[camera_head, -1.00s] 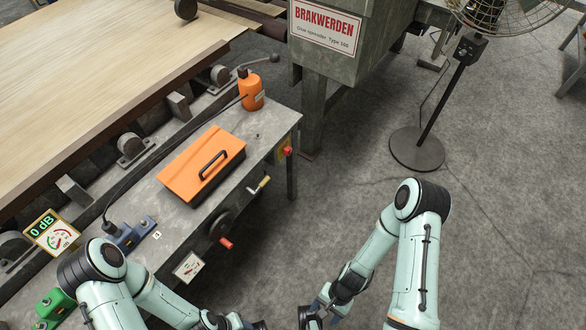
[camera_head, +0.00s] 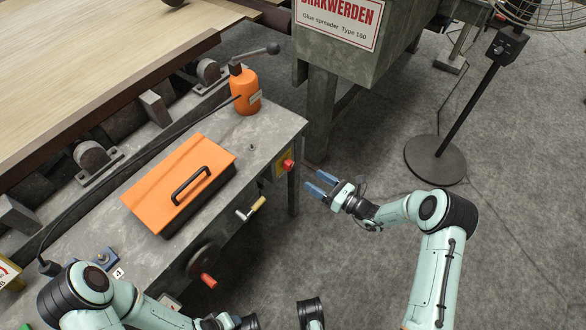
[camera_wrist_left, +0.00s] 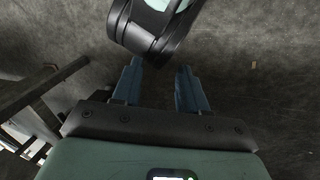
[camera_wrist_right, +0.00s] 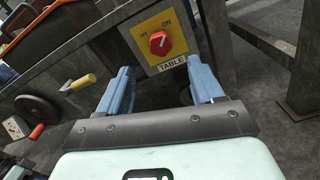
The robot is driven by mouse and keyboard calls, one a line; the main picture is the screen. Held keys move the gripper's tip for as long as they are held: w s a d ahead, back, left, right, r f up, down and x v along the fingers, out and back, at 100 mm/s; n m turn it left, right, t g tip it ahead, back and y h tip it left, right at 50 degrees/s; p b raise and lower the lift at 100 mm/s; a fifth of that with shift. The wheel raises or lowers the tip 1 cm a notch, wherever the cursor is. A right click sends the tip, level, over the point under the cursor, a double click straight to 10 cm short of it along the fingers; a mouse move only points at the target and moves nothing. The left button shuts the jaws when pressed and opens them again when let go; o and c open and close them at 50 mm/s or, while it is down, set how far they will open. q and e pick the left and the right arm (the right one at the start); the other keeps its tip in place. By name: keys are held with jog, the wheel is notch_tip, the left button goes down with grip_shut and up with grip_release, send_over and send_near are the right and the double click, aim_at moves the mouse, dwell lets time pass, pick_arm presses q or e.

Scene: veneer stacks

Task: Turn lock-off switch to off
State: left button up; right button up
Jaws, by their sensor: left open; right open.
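The lock-off switch is a red knob (camera_wrist_right: 159,43) on a yellow plate (camera_wrist_right: 178,52) marked OFF, ON and TABLE. In the head view the red knob (camera_head: 288,165) is on the bench's right end. I cannot tell which mark it points to. My right gripper (camera_head: 319,183) is open, empty and just right of the knob, apart from it. In the right wrist view its fingers (camera_wrist_right: 161,80) point towards the plate, with the knob beyond and between them. My left gripper (camera_wrist_left: 159,75) is open and empty, low over the floor; its fingers are hardly visible in the head view.
The metal bench (camera_head: 110,210) carries an orange box (camera_head: 180,182) and an orange bottle (camera_head: 245,92). A crank with a yellow handle (camera_head: 258,204) and a handwheel (camera_head: 203,262) stick out of its front.

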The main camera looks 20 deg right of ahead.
aim_at(292, 166)
pick_arm(q)
jog(key=shift+t, duration=0.4)
jog(key=w, duration=0.1)
jog(key=w+a+f+b, duration=0.1)
jog(key=w+f, duration=0.1)
jog(key=shift+a+f+b, duration=0.1)
jog(key=shift+a+b, duration=0.15)
jog(key=shift+b, duration=0.15)
pick_arm(e)
jog(key=x, duration=1)
jog(key=shift+c, duration=0.4)
jog(key=c, duration=1)
